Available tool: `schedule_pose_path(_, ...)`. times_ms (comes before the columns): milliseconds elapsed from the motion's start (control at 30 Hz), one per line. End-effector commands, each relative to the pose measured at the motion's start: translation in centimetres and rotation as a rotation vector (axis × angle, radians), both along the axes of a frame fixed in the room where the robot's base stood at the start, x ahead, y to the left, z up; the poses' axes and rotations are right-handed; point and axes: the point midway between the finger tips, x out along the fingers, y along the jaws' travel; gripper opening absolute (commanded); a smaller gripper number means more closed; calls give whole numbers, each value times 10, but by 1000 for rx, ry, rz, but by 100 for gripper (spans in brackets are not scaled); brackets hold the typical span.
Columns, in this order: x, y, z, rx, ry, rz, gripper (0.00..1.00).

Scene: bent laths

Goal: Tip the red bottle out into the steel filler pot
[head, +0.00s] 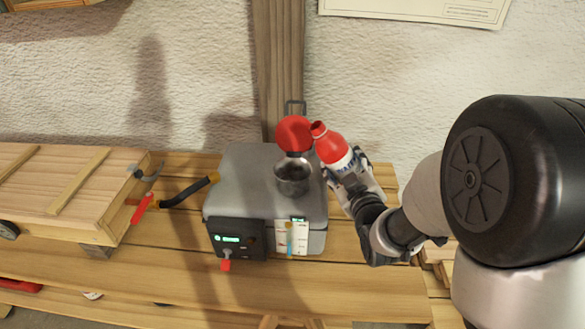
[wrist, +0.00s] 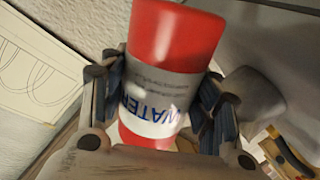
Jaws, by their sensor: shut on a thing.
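The red bottle (head: 331,148) has a white and grey label and leans to the left, its open mouth up at the upper left. My gripper (head: 349,174) is shut around its lower part. In the wrist view the bottle (wrist: 178,40) stands between the two fingers of my gripper (wrist: 163,95), with "WATER" on its label. The steel filler pot (head: 292,180) sits on top of a grey box, left of and below the bottle's mouth. I see no liquid coming out. The wrist view does not clearly show the pot.
The grey box (head: 245,179) has a front panel with green displays and stands on a slatted wooden bench (head: 170,255). A round red part (head: 294,133) stands just behind the pot, close to the bottle's mouth. A wooden box (head: 60,190) and a black hose (head: 188,191) lie left.

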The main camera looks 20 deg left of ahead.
Motion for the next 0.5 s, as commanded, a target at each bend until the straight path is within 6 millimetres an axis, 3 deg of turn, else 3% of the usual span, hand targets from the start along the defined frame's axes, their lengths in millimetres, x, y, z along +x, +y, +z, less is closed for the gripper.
schedule_pose_path(500,-1,6,-4,505,122,-2,29)
